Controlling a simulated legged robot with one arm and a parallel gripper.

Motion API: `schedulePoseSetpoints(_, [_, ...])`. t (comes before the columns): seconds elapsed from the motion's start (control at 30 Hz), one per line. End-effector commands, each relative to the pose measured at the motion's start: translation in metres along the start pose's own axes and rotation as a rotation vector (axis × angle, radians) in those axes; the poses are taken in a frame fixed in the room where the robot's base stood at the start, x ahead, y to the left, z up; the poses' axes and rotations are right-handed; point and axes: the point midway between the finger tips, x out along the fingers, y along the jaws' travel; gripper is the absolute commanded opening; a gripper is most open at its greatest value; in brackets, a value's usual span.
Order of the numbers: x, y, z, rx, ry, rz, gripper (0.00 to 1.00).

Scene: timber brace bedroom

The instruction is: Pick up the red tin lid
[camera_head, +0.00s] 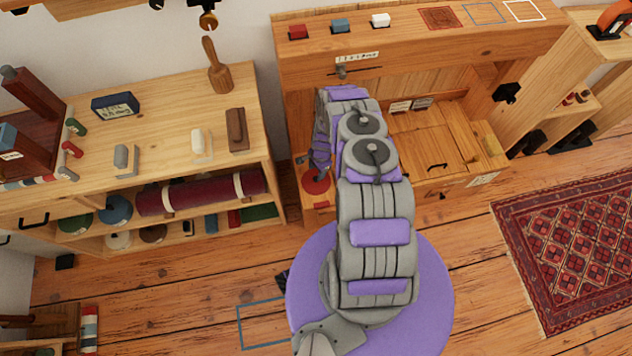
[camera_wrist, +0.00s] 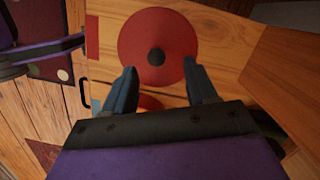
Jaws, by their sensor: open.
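The red tin lid (camera_wrist: 140,36) is a flat red disc with a dark round knob at its centre, lying on a wooden surface in the wrist view. My gripper (camera_wrist: 160,76) is open, its two dark fingers apart and pointing toward the lid's near edge, with the knob just ahead of the gap between them. Nothing is held.
A wooden desk unit (camera_head: 430,58) with small blocks on top stands behind my arm. A workbench (camera_head: 170,98) with a mallet (camera_head: 216,66) and rolled fabric is to the left. A patterned red rug (camera_head: 570,235) covers the right floor. Bare floor lies in front.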

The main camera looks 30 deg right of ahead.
Motion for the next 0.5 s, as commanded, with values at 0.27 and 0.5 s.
schedulePoseSetpoints(0.27, [0.041, 0.006, -0.002, 0.0, 0.003, 0.004, 0.57])
schedulePoseSetpoints(0.5, [0.047, 0.006, -0.002, 0.0, 0.003, 0.003, 0.57])
